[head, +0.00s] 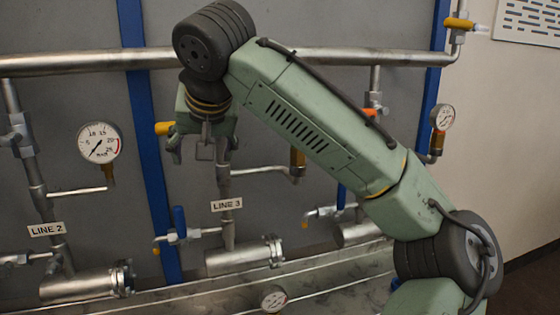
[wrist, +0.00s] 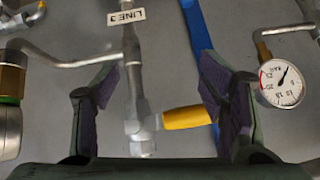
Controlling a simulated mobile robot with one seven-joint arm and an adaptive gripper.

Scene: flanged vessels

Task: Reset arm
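My arm reaches up from the lower right of the head view and bends down at the upper middle. My gripper shows in the wrist view (wrist: 165,95) with its two fingers wide apart and nothing held between them. A valve with a yellow handle (wrist: 188,117) on a vertical pipe (wrist: 134,70) appears between the fingers in the wrist view. I cannot tell whether a finger touches it.
A thick horizontal pipe (head: 85,62) runs along the wall near my wrist. A pressure gauge (head: 99,142) is at the left, another (head: 442,117) at the right. Flanged vessels (head: 240,256) lie low, under the LINE 3 label (head: 227,205). Bare wall (head: 505,130) is at the far right.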

